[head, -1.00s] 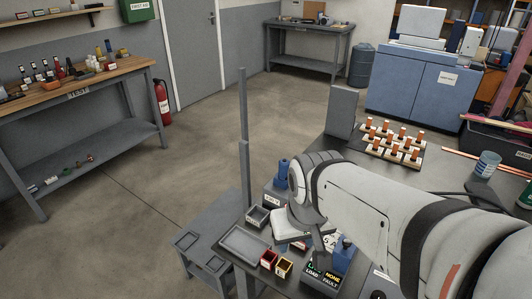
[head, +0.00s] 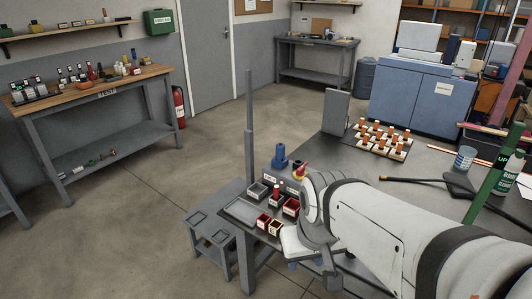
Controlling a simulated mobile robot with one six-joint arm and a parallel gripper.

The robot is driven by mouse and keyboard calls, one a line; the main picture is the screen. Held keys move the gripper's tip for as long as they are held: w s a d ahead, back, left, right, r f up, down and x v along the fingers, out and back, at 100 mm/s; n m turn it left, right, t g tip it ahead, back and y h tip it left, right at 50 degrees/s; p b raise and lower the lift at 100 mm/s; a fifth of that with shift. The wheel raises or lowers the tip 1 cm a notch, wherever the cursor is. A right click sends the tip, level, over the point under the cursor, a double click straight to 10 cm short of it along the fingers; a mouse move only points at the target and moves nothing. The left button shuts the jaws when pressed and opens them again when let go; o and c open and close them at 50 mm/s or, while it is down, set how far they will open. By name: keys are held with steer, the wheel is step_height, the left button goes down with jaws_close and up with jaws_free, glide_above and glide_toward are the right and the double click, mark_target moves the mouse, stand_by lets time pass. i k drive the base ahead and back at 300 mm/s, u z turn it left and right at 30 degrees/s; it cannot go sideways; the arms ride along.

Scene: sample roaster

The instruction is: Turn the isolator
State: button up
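My arm reaches in from the lower right and bends down at the front of the bench. I cannot make out the gripper's fingers.
A grey post (head: 249,130) rises behind. A terminal board (head: 383,140), a cup (head: 465,158) and a green-labelled bottle (head: 508,175) stand right.

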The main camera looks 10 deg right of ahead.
mark_target(300, 172)
steer(key=z, duration=0.2)
steer(key=i, duration=0.85)
steer(key=u, duration=0.1)
